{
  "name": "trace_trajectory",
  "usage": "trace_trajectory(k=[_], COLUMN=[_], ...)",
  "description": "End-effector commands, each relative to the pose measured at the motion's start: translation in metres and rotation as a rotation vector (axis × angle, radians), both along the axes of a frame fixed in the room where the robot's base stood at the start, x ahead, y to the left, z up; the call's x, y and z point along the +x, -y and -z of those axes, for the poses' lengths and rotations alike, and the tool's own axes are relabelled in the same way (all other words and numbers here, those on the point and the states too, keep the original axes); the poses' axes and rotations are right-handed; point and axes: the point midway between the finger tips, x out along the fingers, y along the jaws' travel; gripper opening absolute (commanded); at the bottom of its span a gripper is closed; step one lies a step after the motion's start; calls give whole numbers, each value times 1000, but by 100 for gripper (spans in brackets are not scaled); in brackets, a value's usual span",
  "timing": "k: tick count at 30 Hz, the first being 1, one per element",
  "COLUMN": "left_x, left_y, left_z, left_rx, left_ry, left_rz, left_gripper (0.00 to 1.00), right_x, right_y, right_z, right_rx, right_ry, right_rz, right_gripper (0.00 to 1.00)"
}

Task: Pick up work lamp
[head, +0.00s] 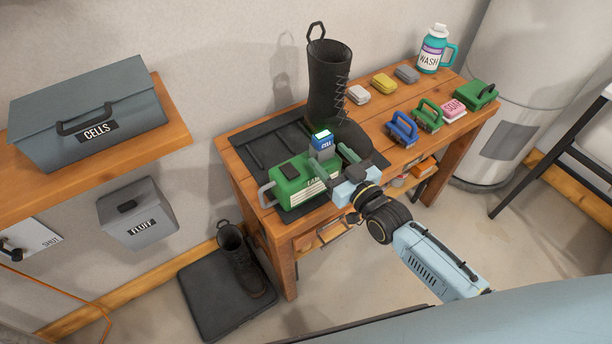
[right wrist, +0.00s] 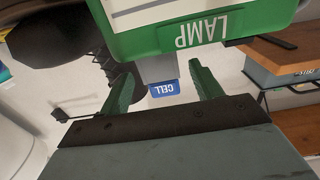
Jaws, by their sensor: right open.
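The work lamp (head: 296,181) is a green box with a pale label and a grey handle at its left end. It sits on a dark mat at the near left of the workbench, and its LAMP lettering fills the top of the right wrist view (right wrist: 198,36). My right gripper (head: 341,159) is open at the lamp's right end, with nothing clearly held. I cannot tell whether its fingers touch anything. My left gripper is out of view.
A tall black boot (head: 327,82) stands just behind the lamp, its toe close to my gripper. Brushes, soap (head: 453,110) and a wash jug (head: 433,53) occupy the bench's right side. A shelf with a CELLS box (head: 90,118) is at left; a second boot (head: 243,262) is below.

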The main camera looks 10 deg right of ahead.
Motion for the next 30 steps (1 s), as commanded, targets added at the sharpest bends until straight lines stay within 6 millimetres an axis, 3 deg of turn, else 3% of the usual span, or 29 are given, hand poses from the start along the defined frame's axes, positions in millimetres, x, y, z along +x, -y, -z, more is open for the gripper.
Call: trace_trajectory(k=[7, 17, 30], left_x=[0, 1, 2], left_y=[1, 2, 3], left_z=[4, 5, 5], left_rx=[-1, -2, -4], left_ry=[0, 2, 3], left_rz=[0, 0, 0], left_gripper=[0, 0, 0], right_x=[33, 38, 37], right_y=[-15, -17, -18], right_z=[-5, -6, -5], right_rx=[0, 0, 1], right_ry=[1, 1, 0], right_rz=[0, 0, -2], right_gripper=[65, 63, 6])
